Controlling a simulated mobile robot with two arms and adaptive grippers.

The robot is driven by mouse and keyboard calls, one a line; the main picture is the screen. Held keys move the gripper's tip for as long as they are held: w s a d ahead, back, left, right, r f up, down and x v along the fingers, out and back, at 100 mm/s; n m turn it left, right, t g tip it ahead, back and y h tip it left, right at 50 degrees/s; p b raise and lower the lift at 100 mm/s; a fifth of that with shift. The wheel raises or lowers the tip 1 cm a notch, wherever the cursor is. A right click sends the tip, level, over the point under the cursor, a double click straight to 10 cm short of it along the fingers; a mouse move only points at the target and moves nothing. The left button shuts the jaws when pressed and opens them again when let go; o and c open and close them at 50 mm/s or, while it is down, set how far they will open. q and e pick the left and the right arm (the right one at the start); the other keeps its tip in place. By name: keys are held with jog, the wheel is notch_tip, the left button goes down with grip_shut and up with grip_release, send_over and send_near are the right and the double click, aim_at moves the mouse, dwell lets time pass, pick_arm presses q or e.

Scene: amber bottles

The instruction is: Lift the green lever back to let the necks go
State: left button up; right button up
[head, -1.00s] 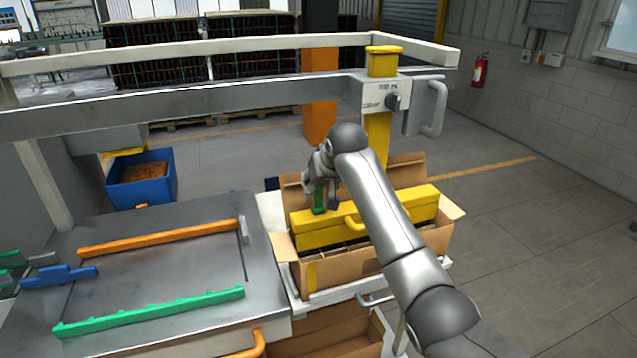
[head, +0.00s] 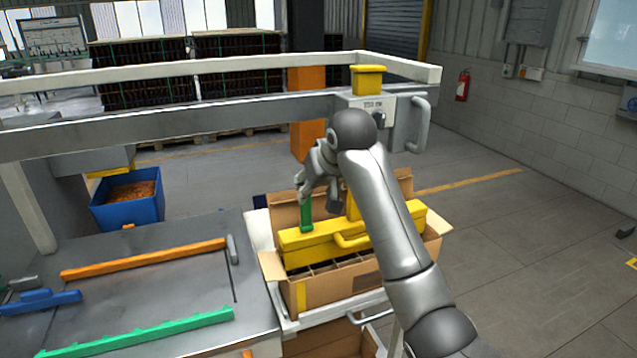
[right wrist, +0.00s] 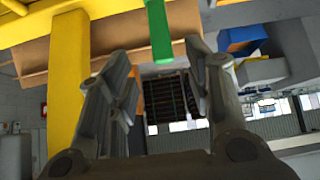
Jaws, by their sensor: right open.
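The green lever (head: 306,212) stands nearly upright at the left end of the yellow gripping head (head: 312,246). My right gripper (head: 303,185) is at the top of the lever. In the right wrist view, my right gripper's (right wrist: 157,55) two fingers are apart, with the green lever (right wrist: 160,28) showing in the gap between them, gripped by neither. The yellow head sits over the open cardboard carton (head: 352,285), where divider cells show below it. Bottle necks are hidden under the head. My left gripper is out of view.
A grey table (head: 150,300) on the left carries an orange bar (head: 145,258) and a green notched bar (head: 140,332). A white rail (head: 200,70) and grey beam run behind. A blue bin (head: 128,205) stands back left.

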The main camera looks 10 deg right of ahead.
jog(key=shift+v, duration=1.15)
jog(key=shift+f, duration=0.1)
